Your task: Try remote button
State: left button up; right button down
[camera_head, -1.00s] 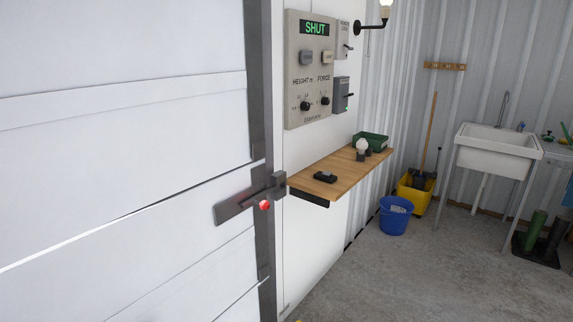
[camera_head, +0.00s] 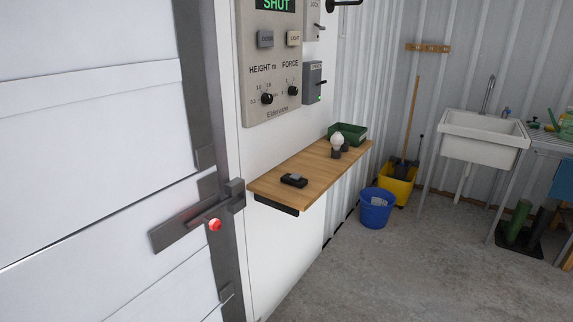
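A small black remote (camera_head: 294,180) lies on the near part of a wooden wall shelf (camera_head: 265,186). Its button is too small to make out clearly. Above the shelf, a grey control panel (camera_head: 270,105) hangs on the white wall, with its green display (camera_head: 274,5) reading SHUT and partly cut off at the top. The large white door (camera_head: 80,150) fills the left side and looks closed. A dark latch with a red knob (camera_head: 215,225) is at its edge. Neither of my grippers is in view.
A light bulb (camera_head: 337,142) and a green tray (camera_head: 350,132) stand further back on the shelf. A blue bucket (camera_head: 376,209) and a yellow bucket (camera_head: 397,187) stand on the floor beyond. A white sink (camera_head: 483,137) is at the right. The concrete floor in front is clear.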

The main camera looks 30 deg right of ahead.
aim_at(295, 177)
jog(key=i+l, duration=0.15)
jog(key=l, duration=0.25)
jog(key=i+l, duration=0.2)
jog(key=l, duration=0.15)
jog(key=i+l+u, duration=0.1)
jog(key=l, duration=0.25)
jog(key=i+l, duration=0.25)
jog(key=l, duration=0.15)
jog(key=i+l, duration=0.15)
jog(key=l, duration=0.25)
jog(key=u, duration=0.05)
